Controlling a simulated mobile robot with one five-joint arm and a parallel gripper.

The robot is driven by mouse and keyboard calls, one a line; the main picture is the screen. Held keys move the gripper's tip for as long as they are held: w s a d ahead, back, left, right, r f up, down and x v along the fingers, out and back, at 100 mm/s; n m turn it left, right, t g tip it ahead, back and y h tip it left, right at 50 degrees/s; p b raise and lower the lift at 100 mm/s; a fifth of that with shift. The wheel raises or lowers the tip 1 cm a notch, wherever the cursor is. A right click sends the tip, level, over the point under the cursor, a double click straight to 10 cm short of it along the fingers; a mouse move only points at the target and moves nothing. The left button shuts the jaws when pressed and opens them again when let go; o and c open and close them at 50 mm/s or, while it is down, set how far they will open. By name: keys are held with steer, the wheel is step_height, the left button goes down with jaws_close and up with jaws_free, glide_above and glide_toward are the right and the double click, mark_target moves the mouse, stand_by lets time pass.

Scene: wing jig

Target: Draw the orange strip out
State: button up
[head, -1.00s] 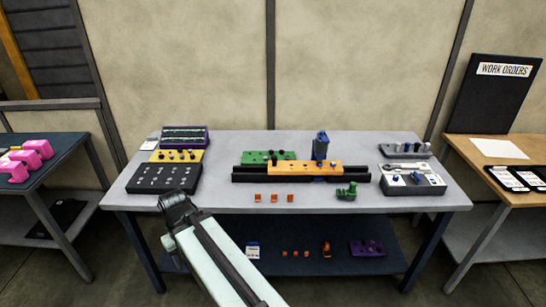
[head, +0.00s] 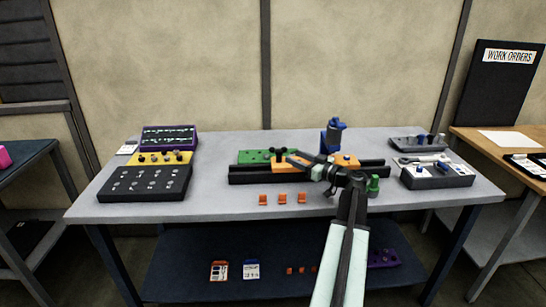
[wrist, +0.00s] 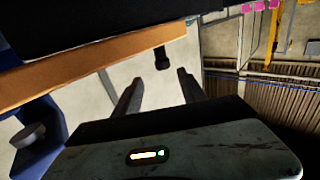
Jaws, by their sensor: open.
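The orange strip (head: 288,168) lies in the black rail jig (head: 250,175) on the grey table. Two dark knobs stand near its left end, and my gripper and wrist cover part of its middle. My gripper (head: 298,160) is above the strip and points left along it. In the wrist view the two fingers of my gripper (wrist: 158,82) are apart with nothing held between them. A dark knob (wrist: 162,58) shows just beyond the fingertips, beside the end of the orange strip (wrist: 100,70). A blue clamp-like post (head: 334,136) stands behind the strip.
A green block (head: 254,157) sits behind the rail. Several small orange pieces (head: 282,198) lie in front, and a green part (head: 373,184) stands right of my wrist. Black, yellow and purple trays (head: 145,183) fill the table's left. A grey box (head: 436,176) is at the right.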

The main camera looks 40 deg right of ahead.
mark_target(279, 151)
steer(key=w, duration=0.5)
steer(key=w+a, duration=0.1)
steer(key=w, duration=0.2)
steer(key=shift+w, duration=0.2)
jaws_close()
stand_by(1.0)
